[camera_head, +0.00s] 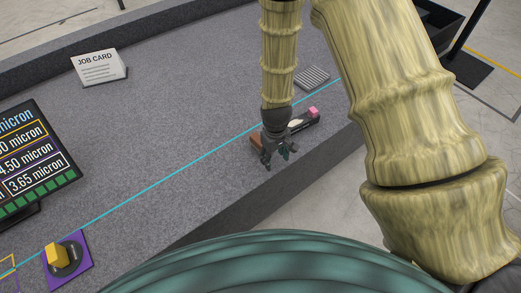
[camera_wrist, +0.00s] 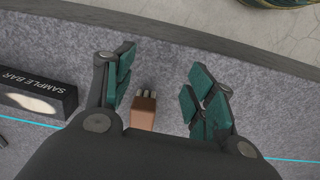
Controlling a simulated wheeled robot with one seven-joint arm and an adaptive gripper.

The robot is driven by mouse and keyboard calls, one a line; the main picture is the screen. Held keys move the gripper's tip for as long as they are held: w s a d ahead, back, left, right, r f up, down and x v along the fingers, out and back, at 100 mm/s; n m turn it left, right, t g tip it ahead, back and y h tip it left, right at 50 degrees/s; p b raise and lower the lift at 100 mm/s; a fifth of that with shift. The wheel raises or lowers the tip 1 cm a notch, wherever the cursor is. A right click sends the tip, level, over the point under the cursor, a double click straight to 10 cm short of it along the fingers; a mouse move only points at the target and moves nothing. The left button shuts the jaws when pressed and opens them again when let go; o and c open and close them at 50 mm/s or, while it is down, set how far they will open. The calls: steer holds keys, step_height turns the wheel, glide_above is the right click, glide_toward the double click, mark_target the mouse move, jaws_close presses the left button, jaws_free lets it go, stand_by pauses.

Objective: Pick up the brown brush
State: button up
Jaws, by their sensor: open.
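The brown brush (camera_wrist: 143,113) lies on the granite bed in the wrist view, with pale bristle tips at its far end. Its near end is hidden behind my gripper's body. A brown part of it (camera_head: 257,144) shows just left of my gripper in the head view. My gripper (camera_wrist: 160,92) is open, with the brush between its spread fingers and closer to the left finger. No finger is seen closed on it. In the head view my gripper (camera_head: 276,157) points down near the bed's front edge.
A black sample bar (camera_wrist: 40,98) lies left of the fingers. A pink block (camera_head: 313,111) is behind my gripper. A job card (camera_head: 98,67), a screen (camera_head: 35,150) and a yellow-topped knob on a purple plate (camera_head: 66,258) stand left. The bed's middle (camera_head: 170,130) is clear.

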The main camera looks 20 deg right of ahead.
mark_target(260, 145)
steer(key=shift+n, duration=0.7)
steer(key=w+r+b, duration=0.1)
steer(key=w+r, duration=0.1)
steer(key=w, duration=0.1)
steer(key=w+a+r, duration=0.1)
steer(key=w+r, duration=0.2)
steer(key=w+a+r+b, duration=0.1)
steer(key=w+r, duration=0.2)
steer(key=shift+w+b, duration=0.1)
steer(key=shift+b, duration=0.25)
steer(key=shift+a+f, duration=0.2)
steer(key=shift+f, duration=5.05)
steer(key=c, duration=1.1)
